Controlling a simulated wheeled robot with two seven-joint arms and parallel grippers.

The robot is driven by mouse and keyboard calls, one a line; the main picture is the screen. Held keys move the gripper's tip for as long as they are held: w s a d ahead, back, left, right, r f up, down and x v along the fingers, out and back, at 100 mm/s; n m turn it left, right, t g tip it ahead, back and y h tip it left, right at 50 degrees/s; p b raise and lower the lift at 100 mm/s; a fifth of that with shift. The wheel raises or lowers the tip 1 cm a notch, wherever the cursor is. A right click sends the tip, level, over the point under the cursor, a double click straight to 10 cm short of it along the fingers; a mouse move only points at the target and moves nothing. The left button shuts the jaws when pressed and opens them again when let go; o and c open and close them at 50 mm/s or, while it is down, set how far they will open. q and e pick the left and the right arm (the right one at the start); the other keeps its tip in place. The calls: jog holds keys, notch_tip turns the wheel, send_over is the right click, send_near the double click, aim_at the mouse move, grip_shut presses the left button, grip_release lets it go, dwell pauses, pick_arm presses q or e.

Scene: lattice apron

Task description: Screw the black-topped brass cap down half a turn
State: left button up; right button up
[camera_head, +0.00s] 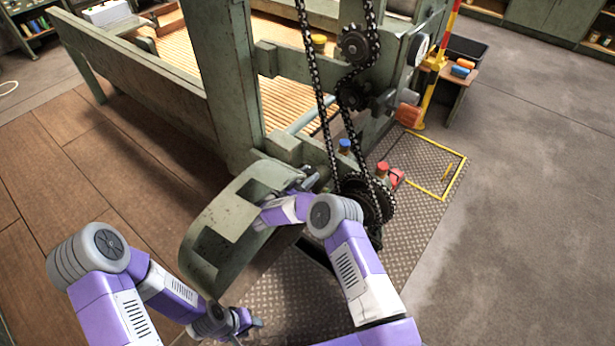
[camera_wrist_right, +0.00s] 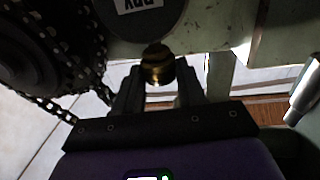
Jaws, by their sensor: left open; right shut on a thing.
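The black-topped brass cap (camera_wrist_right: 158,62) shows in the right wrist view, upright between the two dark fingers of my right gripper (camera_wrist_right: 159,78). The fingers are shut on its sides. In the head view my right gripper (camera_head: 309,178) reaches in by the machine frame beside the chain, and I cannot make out the cap there. My left gripper (camera_head: 250,324) is open and empty, low over the floor plate in front of the curved green guard (camera_head: 225,228).
The chain (camera_head: 331,130) and dark sprocket (camera_head: 367,200) are close to my right gripper; the chain also shows in the wrist view (camera_wrist_right: 55,108). Open floor lies to the right.

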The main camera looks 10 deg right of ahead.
jog(key=shift+g, duration=0.3)
jog(key=o, duration=1.1)
jog(key=shift+c, duration=0.2)
